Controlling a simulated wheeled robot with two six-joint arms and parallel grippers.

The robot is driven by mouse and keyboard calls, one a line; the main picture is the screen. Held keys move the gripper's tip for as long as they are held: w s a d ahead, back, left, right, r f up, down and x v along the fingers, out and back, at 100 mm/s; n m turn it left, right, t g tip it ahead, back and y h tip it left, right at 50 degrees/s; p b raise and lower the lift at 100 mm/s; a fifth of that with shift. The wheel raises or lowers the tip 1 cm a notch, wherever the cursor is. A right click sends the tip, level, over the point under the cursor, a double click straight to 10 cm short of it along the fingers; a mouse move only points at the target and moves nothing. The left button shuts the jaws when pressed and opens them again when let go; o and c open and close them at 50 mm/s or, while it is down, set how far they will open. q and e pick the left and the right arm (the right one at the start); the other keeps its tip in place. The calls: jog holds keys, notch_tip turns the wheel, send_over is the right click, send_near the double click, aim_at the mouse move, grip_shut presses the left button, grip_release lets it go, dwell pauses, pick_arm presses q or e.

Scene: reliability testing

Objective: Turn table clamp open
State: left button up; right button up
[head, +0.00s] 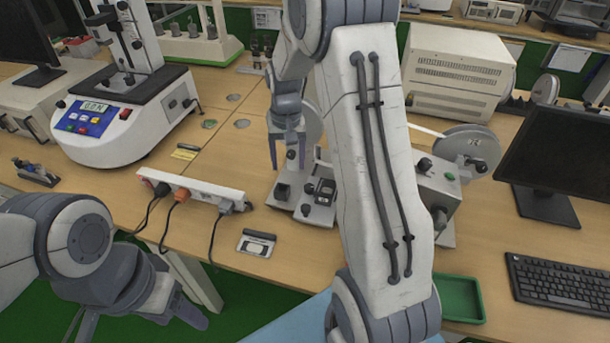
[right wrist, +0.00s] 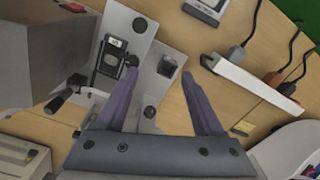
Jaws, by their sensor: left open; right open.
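The table clamp appears to be part of the grey metal fixture (head: 318,212) at the table's middle, partly hidden behind my right arm. In the right wrist view, its light grey plates (right wrist: 140,50) carry a black clamp block (right wrist: 111,62) and black round knobs (right wrist: 167,66). My right gripper (head: 288,164) is open and empty, pointing down over the fixture. In the right wrist view, its fingers (right wrist: 158,76) stand apart, with one knob showing between the tips; contact cannot be told. My left gripper (head: 184,308) is open and empty at lower left, in front of the table edge.
A white power strip (head: 192,190) with plugged cables lies left of the fixture. A small grey device (head: 256,243) is near the front edge. A tester with a display (head: 100,125) stands left. A monitor (head: 560,155), keyboard (head: 560,293) and green tray (head: 460,300) are right.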

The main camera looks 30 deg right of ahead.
jog(key=m, duration=0.2)
send_over(309, 186)
notch_tip(309, 186, down, 3)
notch_tip(309, 186, down, 10)
jog(key=shift+p, duration=0.75)
jog(key=shift+c, duration=0.3)
grip_shut()
